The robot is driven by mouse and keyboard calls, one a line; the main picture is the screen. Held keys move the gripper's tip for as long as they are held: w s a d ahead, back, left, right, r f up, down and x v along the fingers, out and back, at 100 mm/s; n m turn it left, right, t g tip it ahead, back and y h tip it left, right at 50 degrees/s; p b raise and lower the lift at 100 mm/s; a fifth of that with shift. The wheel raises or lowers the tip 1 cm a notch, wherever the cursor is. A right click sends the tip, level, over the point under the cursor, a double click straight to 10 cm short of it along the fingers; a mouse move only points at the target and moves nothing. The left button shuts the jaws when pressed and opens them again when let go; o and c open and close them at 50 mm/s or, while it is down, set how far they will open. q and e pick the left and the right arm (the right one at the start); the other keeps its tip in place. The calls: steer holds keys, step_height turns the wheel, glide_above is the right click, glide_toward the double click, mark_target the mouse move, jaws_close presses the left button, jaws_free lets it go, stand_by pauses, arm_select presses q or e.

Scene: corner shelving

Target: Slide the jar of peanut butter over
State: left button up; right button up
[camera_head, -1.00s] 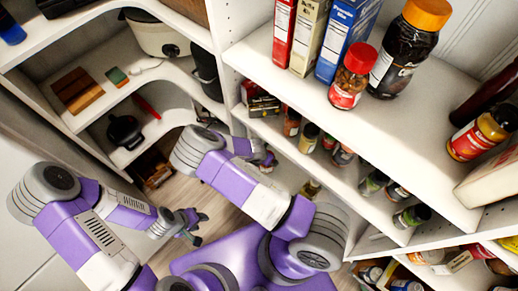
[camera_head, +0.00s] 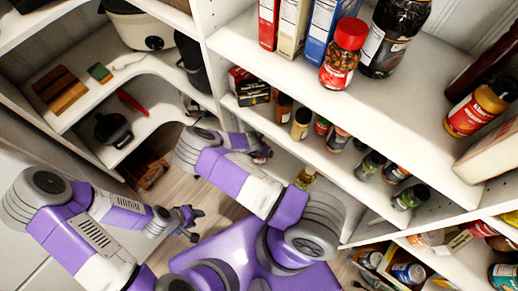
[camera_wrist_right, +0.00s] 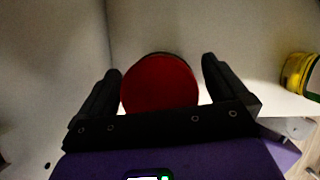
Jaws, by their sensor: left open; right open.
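In the right wrist view, a round red lid (camera_wrist_right: 160,84) lies between the two fingers of my right gripper (camera_wrist_right: 162,82). The fingers are open, one on each side of the lid, with a narrow gap to each. The lid hides the body below it, so I cannot read any label; it looks like the jar. In the head view my right gripper (camera_head: 262,154) is small and partly hidden at the lower shelf's left end, and the jar there cannot be made out. My left gripper (camera_head: 190,221) is open and empty, low over the floor.
The upper shelf (camera_head: 400,125) holds boxes, a red-lidded jar (camera_head: 342,55), a dark jar (camera_head: 394,35) and a red-labelled jar (camera_head: 479,108). Several small spice jars stand on the shelf below. A yellow-rimmed container (camera_wrist_right: 298,74) is at the wrist view's right.

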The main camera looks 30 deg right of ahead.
steer(key=shift+w+d+f, duration=0.1)
steer(key=shift+f, duration=0.1)
steer(key=c, duration=1.4)
steer(key=shift+c, duration=0.2)
arm_select(q)
steer(key=shift+s+f, duration=0.1)
